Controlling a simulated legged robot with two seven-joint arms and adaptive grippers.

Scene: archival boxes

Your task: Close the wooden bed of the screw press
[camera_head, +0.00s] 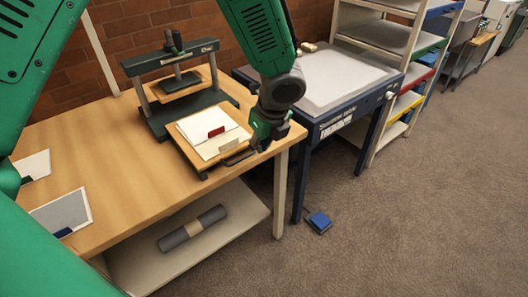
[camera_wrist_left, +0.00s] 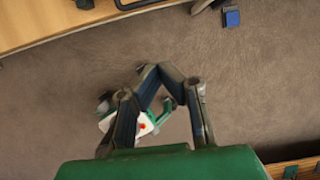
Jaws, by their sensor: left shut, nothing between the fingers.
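The screw press (camera_head: 172,62) stands on the wooden table, with a dark frame and a screw handle on top. Its wooden bed (camera_head: 182,130) sticks out of the frame toward the table's front right edge. White papers (camera_head: 207,142) with a red tag and a tan tag lie on the bed. A dark bar handle (camera_head: 239,158) is at the bed's front end; part of a dark handle also shows at the top of the left wrist view (camera_wrist_left: 135,4). My left gripper (camera_head: 261,146) is shut and empty, just right of the bed's front end; I cannot tell whether it touches the handle. My right gripper is out of view.
The wooden table (camera_head: 120,185) has framed sheets at left and a grey roll (camera_head: 193,228) on its lower shelf. A blue-framed table (camera_head: 335,80) stands to the right, with a blue pedal (camera_head: 319,221) on the floor. Shelves stand beyond.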

